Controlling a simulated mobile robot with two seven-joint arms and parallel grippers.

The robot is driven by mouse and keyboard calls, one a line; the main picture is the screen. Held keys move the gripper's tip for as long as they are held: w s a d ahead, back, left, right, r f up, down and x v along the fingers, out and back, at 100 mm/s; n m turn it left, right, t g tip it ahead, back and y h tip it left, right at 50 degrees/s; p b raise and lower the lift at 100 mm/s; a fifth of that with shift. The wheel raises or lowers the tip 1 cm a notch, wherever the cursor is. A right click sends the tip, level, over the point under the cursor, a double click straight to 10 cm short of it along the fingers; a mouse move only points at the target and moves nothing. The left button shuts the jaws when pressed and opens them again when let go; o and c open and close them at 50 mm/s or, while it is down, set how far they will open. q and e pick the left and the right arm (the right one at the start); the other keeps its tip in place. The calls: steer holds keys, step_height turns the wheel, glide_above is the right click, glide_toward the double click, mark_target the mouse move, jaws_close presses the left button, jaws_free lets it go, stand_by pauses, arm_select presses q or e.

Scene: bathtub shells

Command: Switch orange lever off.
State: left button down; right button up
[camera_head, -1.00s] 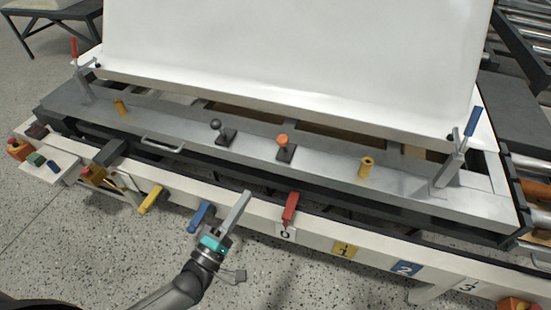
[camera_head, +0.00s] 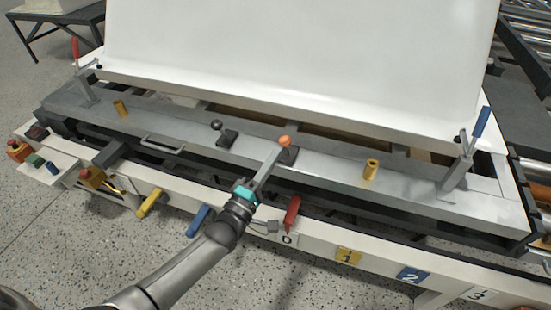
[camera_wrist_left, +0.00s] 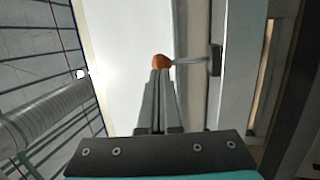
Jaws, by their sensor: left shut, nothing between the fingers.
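The orange lever (camera_head: 285,141) has a round orange knob on a dark base, on the grey metal beam. In the left wrist view the orange knob (camera_wrist_left: 160,61) is right at my fingertips, with its thin grey stem running right to a dark base. My left gripper (camera_head: 279,150) is shut and empty. Its tips overlap the near-left side of the knob in the head view; I cannot tell whether they touch it. The fingers partly hide the lever's stem in the head view. My right gripper is in neither view.
A black-knobbed lever (camera_head: 216,126) stands left of the orange one on the beam. A yellow cylinder (camera_head: 370,168) stands to the right. Red (camera_head: 291,212), blue (camera_head: 199,220) and yellow (camera_head: 149,203) handles line the front rail. A large white shell (camera_head: 300,60) rises behind.

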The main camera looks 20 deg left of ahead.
arm_select(q)
steer(key=shift+x, duration=0.8)
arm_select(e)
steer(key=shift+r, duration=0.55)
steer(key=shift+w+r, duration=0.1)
